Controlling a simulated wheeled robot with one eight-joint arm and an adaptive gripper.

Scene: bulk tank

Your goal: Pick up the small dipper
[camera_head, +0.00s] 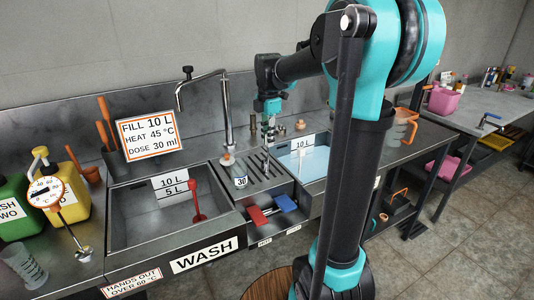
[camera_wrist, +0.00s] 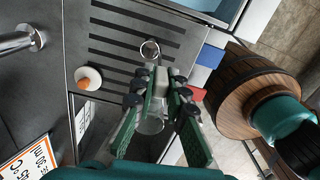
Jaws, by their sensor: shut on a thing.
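My gripper (camera_head: 268,128) is over the slotted drain board (camera_head: 262,172) between the two basins, pointing down. In the wrist view my gripper's (camera_wrist: 161,100) two green-padded fingers are closed around the small dipper (camera_wrist: 152,124). The dipper is a small pale, metallic piece, partly hidden by the fingers. A metal ring (camera_wrist: 150,48) shows just past the fingertips; I cannot tell whether it belongs to the dipper. In the head view a thin metal part (camera_head: 265,160) hangs below the fingers, close to the board. I cannot tell whether it touches it.
A tap (camera_head: 226,115) stands behind the board, and a white knob-like piece (camera_wrist: 88,78) sits beside the slots. The left basin (camera_head: 120,215) holds a red ladle (camera_head: 197,203). A water-filled basin (camera_head: 308,160) lies right.

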